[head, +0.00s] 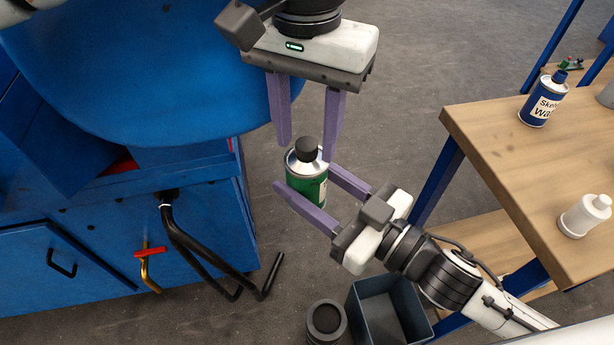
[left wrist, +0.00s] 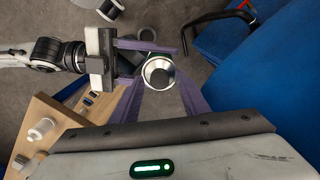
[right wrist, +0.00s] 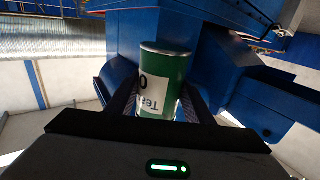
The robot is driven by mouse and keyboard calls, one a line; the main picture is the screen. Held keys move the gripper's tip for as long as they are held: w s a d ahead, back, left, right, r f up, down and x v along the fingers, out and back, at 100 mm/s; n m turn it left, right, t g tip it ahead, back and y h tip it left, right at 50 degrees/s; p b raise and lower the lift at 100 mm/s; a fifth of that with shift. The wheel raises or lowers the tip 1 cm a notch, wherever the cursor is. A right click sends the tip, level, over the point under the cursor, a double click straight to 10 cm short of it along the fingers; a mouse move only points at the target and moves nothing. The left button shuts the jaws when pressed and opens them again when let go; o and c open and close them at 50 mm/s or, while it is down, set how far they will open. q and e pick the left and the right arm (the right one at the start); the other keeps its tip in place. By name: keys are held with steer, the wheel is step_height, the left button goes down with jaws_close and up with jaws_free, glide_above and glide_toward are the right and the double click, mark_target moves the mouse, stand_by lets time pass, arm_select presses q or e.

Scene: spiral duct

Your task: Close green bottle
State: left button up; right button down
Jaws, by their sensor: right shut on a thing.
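The green bottle (head: 308,188) has a silver shoulder and is held off the floor. It also shows in the right wrist view (right wrist: 164,80), with part of a white label. My right gripper (head: 306,180) is shut on its body from the right. A dark round cap (head: 307,149) sits at the bottle's top; I cannot tell whether it is fastened. In the left wrist view the cap (left wrist: 158,74) shows inside the silver ring. My left gripper (head: 306,146) points down from above, open, with one finger on each side of the cap and gaps visible.
A wooden table (head: 500,150) on the right bears a blue bottle (head: 543,98) and a white bottle (head: 585,215). A blue cabinet (head: 100,255) with black handles stands on the left. A grey bin (head: 390,312) and a dark round container (head: 326,322) are below.

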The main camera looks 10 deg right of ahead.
arm_select(q)
steer(key=shift+r, duration=0.1)
steer(key=shift+r, duration=2.15)
steer(key=shift+c, duration=0.2)
steer(key=shift+r+n, duration=1.7)
steer(key=shift+r, duration=0.05)
steer(key=shift+f, duration=0.1)
steer(key=shift+f, duration=3.9)
